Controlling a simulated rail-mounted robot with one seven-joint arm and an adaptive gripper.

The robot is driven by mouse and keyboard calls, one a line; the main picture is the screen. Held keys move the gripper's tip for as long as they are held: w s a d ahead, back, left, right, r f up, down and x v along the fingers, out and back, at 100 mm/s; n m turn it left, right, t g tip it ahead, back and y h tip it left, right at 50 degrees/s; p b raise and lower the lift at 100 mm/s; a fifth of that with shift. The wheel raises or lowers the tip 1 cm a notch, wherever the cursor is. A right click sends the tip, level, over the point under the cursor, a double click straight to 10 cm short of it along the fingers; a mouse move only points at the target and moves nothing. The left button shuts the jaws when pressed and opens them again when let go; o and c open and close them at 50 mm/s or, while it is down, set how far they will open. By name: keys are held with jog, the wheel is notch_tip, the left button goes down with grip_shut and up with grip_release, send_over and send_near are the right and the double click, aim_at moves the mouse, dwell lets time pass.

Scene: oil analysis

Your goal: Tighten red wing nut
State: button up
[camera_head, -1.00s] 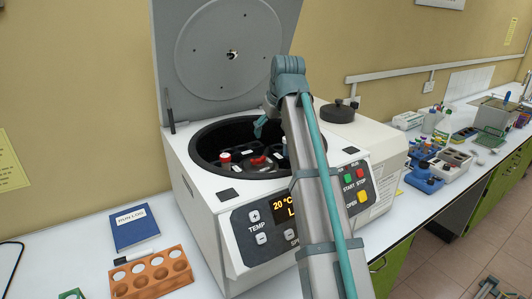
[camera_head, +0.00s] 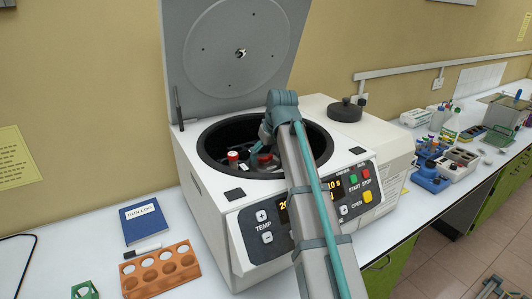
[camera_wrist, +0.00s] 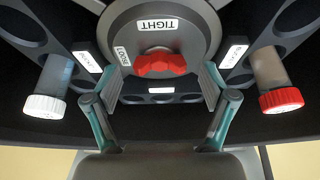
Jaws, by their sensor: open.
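The red wing nut (camera_wrist: 160,64) sits on the round grey hub (camera_wrist: 190,40) of the rotor. Its wings lie crosswise in the wrist view, between the printed words LOOSE at left and TIGHT above. My gripper (camera_wrist: 160,82) is open, with one finger on each side of the wing nut and a visible gap to it on both sides. In the head view my gripper (camera_head: 259,154) reaches down into the bowl of the open centrifuge (camera_head: 226,225) and largely hides the wing nut.
A white-capped tube (camera_wrist: 45,105) and a red-capped tube (camera_wrist: 281,98) stand in the rotor on either side of my fingers. The raised lid (camera_head: 235,60) is behind. An orange rack (camera_head: 160,270) and a blue run log (camera_head: 143,220) lie on the bench at left.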

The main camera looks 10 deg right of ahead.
jog(key=shift+f, duration=0.2)
jog(key=c, duration=1.2)
jog(key=shift+o, duration=0.2)
